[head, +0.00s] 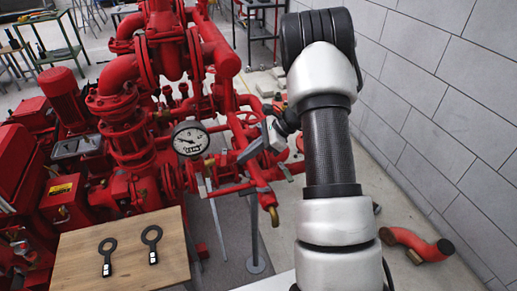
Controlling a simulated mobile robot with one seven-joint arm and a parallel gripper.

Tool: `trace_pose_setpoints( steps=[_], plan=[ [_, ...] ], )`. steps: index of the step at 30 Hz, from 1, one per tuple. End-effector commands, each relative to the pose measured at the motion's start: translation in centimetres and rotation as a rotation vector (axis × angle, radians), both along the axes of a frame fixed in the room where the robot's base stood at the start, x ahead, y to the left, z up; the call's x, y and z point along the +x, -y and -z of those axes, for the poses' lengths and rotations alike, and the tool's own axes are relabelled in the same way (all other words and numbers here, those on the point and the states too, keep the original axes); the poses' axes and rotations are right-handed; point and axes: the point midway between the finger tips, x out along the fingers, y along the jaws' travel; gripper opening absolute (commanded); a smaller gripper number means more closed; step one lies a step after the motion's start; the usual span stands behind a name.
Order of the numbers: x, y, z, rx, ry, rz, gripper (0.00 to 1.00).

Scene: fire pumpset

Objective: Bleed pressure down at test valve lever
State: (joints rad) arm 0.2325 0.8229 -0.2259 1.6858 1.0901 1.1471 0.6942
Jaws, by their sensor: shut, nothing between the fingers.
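My gripper (267,143) is shut and empty, reaching left from the end of my arm to the small red pipework right of the gauge. My wrist hides part of the pipework behind.
A wooden board (120,250) at lower left carries two black ring-shaped tools (107,256). Large red pump pipes (125,120) fill the left. A grey block wall (440,100) stands to the right. A loose red pipe elbow (417,244) lies on the floor before it.

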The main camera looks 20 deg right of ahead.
Motion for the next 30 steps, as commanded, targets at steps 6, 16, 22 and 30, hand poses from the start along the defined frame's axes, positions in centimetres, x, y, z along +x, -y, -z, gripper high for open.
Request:
trace_pose_setpoints(
  steps=[6, 16, 22, 30],
  plan=[
    [0.7, -2.4, -0.2, -0.001, 0.004, -0.001, 0.0],
    [0.8, -2.8, -0.3, -0.001, 0.004, -0.001, 0.0],
    [0.8, -2.8, -0.3, -0.001, 0.003, 0.006, 0.0],
    [0.6, -3.2, -0.2, -0.001, 0.003, 0.059, 0.0]
  ],
)
